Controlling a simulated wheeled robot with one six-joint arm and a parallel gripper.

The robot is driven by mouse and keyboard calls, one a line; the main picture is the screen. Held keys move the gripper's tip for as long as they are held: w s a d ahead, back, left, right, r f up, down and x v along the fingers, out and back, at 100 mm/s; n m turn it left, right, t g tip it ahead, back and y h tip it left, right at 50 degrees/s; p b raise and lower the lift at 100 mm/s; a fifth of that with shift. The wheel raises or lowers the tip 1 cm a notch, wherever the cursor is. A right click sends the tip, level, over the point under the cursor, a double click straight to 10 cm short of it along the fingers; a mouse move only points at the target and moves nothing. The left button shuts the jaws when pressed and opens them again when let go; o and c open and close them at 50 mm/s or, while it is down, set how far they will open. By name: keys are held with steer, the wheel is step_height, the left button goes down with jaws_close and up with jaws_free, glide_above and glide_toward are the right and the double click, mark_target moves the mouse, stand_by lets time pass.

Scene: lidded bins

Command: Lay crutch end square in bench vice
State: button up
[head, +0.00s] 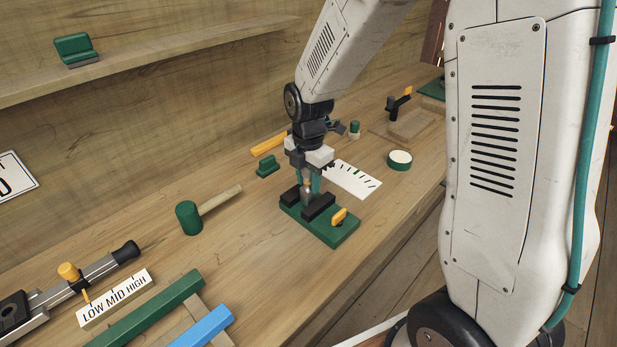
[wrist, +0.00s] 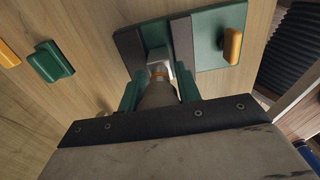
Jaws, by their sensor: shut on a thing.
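The bench vice (head: 342,232) has a green base, two dark jaws and a yellow handle, and stands on the bench. It also shows at the top of the wrist view (wrist: 212,58). My gripper (head: 308,181) points down over the vice. In the wrist view its green fingers (wrist: 158,92) are shut on the crutch end (wrist: 157,96), a grey-brown tube with an orange band and a pale metal tip. The tip shows between the dark jaws, with the left jaw apart from the right. I cannot tell whether it touches the jaws or the vice bed.
A green mallet (head: 190,217) and small green block (head: 267,166) lie left of the vice. A marked white card (head: 352,180) and round green tin (head: 399,160) lie behind it. A LOW MID HIGH sign (head: 115,298) and slide rail stand front left. A shelf (head: 150,57) runs above.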

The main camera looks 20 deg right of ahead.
steer(key=shift+f, duration=0.15)
steer(key=o, duration=1.2)
steer(key=shift+c, duration=0.2)
step_height(320, 180, up, 7)
steer(key=shift+r, duration=0.65)
steer(key=s+d+r+m+t, duration=0.3)
steer(key=s+r+m+t, duration=0.3)
steer(key=s+r+m, duration=1.35)
steer(key=s+f+m+g, duration=0.3)
steer(key=s+f, duration=0.3)
steer(key=f, duration=0.2)
steer(key=shift+s+f+g, duration=0.3)
steer(key=shift+f+g, duration=0.1)
steer(key=shift+g, duration=0.5)
